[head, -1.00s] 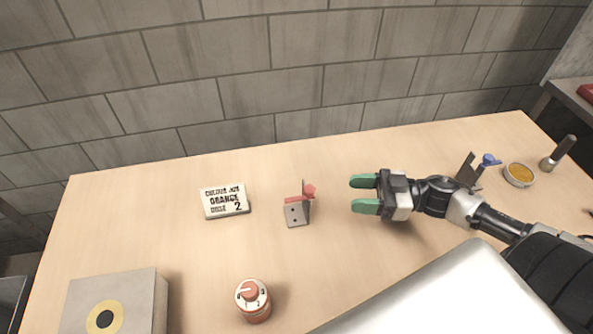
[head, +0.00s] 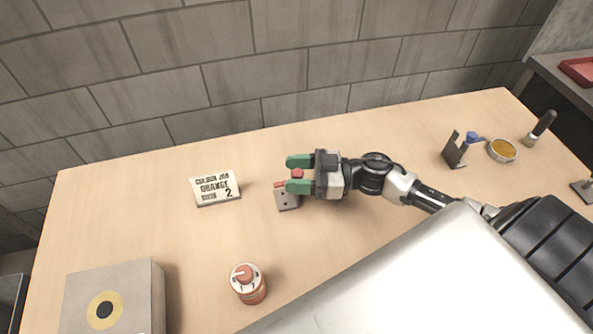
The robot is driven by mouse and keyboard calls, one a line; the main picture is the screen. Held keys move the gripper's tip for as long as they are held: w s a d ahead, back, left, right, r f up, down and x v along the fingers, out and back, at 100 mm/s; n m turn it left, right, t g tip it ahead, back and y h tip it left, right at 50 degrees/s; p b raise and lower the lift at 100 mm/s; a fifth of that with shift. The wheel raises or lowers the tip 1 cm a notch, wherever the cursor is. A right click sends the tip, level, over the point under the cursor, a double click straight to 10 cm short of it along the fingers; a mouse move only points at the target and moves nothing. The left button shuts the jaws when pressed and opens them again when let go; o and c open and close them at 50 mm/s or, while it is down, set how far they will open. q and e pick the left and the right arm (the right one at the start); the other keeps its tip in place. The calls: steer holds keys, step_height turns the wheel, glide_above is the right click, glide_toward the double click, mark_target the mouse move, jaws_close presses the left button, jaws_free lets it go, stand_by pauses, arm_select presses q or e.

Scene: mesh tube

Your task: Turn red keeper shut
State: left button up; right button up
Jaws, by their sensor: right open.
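The red keeper (head: 297,174) sits on a small grey metal bracket (head: 287,201) near the middle of the table. Part of the keeper and the bracket's upright plate are hidden behind my right gripper. My right gripper (head: 299,174) comes in from the right, with its green fingers open, one on the far side and one on the near side of the red knob. I cannot tell whether the fingers touch it. My left gripper is not in view.
A red-topped dial (head: 248,283) stands in front. A grey box (head: 112,300) is at front left. A second bracket with a blue keeper (head: 472,138) and an amber dish (head: 502,150) are at the right.

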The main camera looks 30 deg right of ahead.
steer(key=c, duration=0.9)
steer(key=shift+r+m+t+h+p, duration=0.15)
steer(key=shift+m+t+h+p, duration=0.3)
steer(key=shift+p, duration=0.3)
steer(key=m+t+h+p, duration=0.3)
steer(key=t+h+p, duration=0.1)
steer(key=p, duration=0.1)
steer(key=shift+m+t, duration=0.25)
steer(key=shift+m, duration=0.1)
steer(key=shift+m+t+h+p, duration=0.6)
steer(key=shift+m+t+h, duration=0.25)
steer(key=shift+h, duration=0.2)
steer(key=m+t+h, duration=0.1)
steer(key=m+h, duration=0.1)
steer(key=shift+h, duration=0.3)
steer(key=shift+d+f+m+t+h, duration=0.1)
steer(key=shift+m+t+h, duration=0.2)
steer(key=shift+m+h, duration=0.9)
steer(key=shift+f+m+t+h, duration=0.2)
steer(key=shift+m+h, duration=0.45)
steer(key=shift+h, duration=1.05)
steer(key=shift+r, duration=0.15)
steer(key=o, duration=0.9)
